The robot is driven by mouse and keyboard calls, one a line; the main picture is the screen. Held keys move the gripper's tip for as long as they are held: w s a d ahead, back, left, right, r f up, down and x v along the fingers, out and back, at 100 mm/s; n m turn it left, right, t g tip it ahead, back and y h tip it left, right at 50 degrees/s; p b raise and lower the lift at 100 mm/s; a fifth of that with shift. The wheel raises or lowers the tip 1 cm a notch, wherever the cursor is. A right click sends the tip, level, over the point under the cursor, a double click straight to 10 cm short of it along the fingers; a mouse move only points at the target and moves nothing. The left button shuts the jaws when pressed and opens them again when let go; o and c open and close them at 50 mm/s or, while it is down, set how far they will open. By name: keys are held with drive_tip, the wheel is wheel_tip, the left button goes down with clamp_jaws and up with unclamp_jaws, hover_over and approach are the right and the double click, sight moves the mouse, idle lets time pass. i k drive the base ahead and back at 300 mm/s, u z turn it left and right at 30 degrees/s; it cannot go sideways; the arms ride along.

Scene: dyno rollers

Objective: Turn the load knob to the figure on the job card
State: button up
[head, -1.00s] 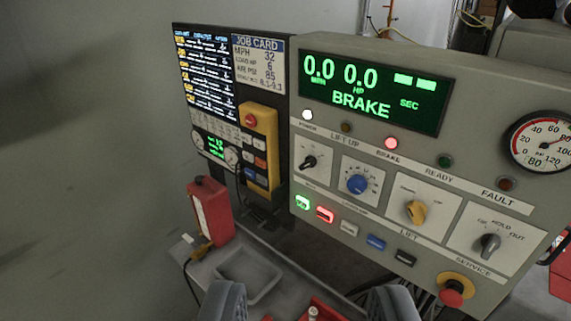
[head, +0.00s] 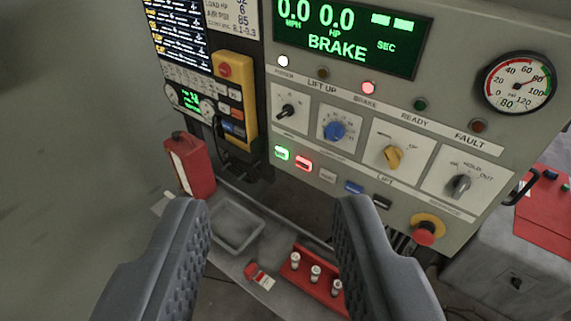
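A blue knob (head: 335,131) with a ring of small scale marks sits on a white plate of the grey panel; it looks like the load knob, but its label is too small to read. The job card (head: 231,14) is at the top left, cut off by the picture's edge; it reads LOAD HP 6 and AIR PSI 85. The display (head: 350,35) shows 0.0 MPH, 0.0 HP and BRAKE. My gripper (head: 272,205) is open and empty, its two fingers wide apart in front of and below the panel, touching no knob.
A black knob (head: 287,111) is left of the blue one; a yellow knob (head: 394,157) and a grey knob (head: 460,186) are right. Lit green and red buttons (head: 303,163) lie below. A red emergency button (head: 425,233) sticks out. A shelf with a tray (head: 237,227) lies underneath.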

sight(334, 131)
drive_tip(key=z, duration=1.25)
drive_tip(key=k, duration=1.15)
drive_tip(key=u, duration=1.15)
drive_tip(key=i, duration=1)
